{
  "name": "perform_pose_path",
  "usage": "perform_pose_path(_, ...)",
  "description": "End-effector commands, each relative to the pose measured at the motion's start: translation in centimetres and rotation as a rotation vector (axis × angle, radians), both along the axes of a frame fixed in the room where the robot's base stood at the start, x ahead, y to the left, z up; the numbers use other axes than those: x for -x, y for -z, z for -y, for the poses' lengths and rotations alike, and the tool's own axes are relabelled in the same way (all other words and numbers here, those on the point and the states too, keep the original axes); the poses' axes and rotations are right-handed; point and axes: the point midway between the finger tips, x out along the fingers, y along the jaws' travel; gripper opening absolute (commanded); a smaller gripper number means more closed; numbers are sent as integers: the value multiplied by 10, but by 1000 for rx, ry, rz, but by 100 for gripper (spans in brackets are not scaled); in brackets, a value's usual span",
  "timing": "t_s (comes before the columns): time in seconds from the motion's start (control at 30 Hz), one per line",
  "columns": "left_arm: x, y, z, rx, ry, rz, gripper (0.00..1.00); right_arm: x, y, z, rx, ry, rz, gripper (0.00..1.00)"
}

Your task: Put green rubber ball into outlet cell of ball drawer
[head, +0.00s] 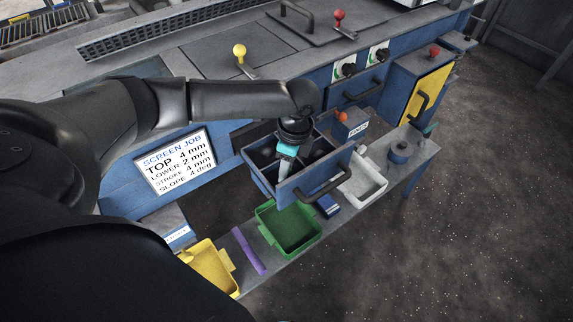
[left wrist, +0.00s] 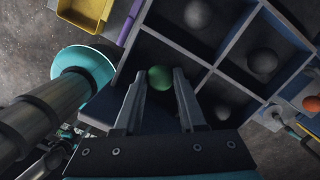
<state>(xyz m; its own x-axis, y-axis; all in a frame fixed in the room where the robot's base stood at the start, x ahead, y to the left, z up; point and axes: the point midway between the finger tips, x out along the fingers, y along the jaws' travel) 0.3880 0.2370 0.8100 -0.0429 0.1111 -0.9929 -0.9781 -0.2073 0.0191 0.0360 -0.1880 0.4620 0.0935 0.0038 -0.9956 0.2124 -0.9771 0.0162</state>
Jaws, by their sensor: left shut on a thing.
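My left gripper (head: 285,168) points down over the drawer. In the left wrist view my left gripper (left wrist: 160,80) is shut on the green rubber ball (left wrist: 160,75), at its fingertips over the drawer. In the head view the ball is hidden. No mark shows which cell is the outlet. My right gripper is out of view.
A green tray (head: 290,243), a yellow tray (head: 208,262), a purple strip (head: 249,250) and a white tray (head: 364,186) are on the bench around the drawer. An orange ball (head: 342,116) sits at a blue box behind it. The job sign (head: 175,160) is left.

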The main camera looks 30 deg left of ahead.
Motion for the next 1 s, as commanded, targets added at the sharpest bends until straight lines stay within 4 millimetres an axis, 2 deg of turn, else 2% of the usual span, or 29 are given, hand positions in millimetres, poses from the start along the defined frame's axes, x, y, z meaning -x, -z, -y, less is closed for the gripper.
perform_pose_path(0.27, 0, 5, 0, 0, 1, 2, 0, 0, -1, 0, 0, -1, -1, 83)
perform_pose_path(0.3, 0, 6, 0, 0, 1, 1, 43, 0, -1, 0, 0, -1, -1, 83)
perform_pose_path(0.53, 0, 5, 0, 0, 1, 1, 69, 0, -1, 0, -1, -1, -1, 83)
perform_pose_path(0.87, -1, 2, 0, 0, 0, 2, 70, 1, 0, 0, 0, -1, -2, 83)
perform_pose_path(0.97, -1, -8, 0, 0, 2, 6, 70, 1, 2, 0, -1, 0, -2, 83)
perform_pose_path(1.0, -1, -17, 1, 0, 1, 4, 70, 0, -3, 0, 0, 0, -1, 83)
